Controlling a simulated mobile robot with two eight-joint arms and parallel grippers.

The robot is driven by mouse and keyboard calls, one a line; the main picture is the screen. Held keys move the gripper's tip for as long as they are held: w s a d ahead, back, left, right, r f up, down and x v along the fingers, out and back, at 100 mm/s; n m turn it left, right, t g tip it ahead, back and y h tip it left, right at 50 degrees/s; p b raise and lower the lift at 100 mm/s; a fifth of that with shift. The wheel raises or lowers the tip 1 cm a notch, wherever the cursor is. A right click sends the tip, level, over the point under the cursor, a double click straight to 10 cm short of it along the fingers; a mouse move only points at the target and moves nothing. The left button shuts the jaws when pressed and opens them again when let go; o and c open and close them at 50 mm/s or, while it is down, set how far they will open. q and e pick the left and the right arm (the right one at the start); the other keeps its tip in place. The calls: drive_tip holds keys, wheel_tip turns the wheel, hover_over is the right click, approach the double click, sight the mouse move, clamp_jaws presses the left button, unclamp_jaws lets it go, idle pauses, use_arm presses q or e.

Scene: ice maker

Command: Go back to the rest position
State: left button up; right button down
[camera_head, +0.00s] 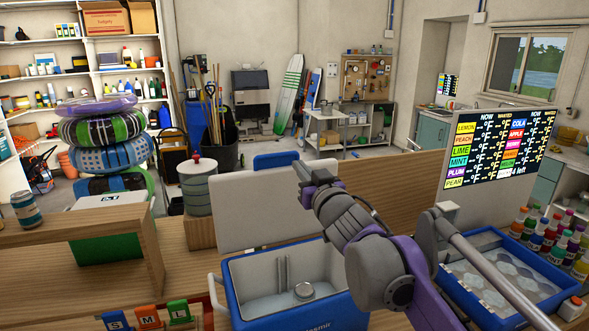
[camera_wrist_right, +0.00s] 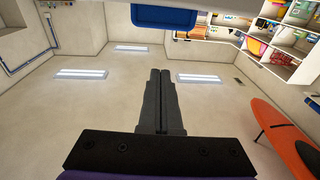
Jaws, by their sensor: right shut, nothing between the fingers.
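My right arm, purple and grey, reaches in from the lower right of the head view. Its dark gripper (camera_head: 306,174) is raised in front of the upright white lid panel (camera_head: 262,212), above the open blue cooler (camera_head: 240,300). In the right wrist view the two dark fingers (camera_wrist_right: 167,75) lie side by side, shut with nothing between them. My left gripper is not in view.
The blue tray (camera_head: 470,290) with clear round moulds is at right, beside several coloured bottles (camera_head: 548,235). A display board (camera_head: 500,147) stands behind it. A grey canister (camera_head: 197,188) and a can (camera_head: 26,209) stand at left. Ceiling lights (camera_wrist_right: 132,48) show in the wrist view.

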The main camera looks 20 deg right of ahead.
drive_tip(key=s+f+g+h, duration=0.1)
drive_tip(key=s+f+g, duration=0.5)
drive_tip(key=s+f, duration=1)
drive_tip(key=s+f+m+g+h, duration=0.1)
drive_tip(key=s+f+g, duration=0.6)
drive_tip(key=s+f, duration=1)
wheel_tip(320, 180, down, 8)
drive_tip(key=shift+a+f, duration=0.1)
drive_tip(key=shift+a, duration=0.15)
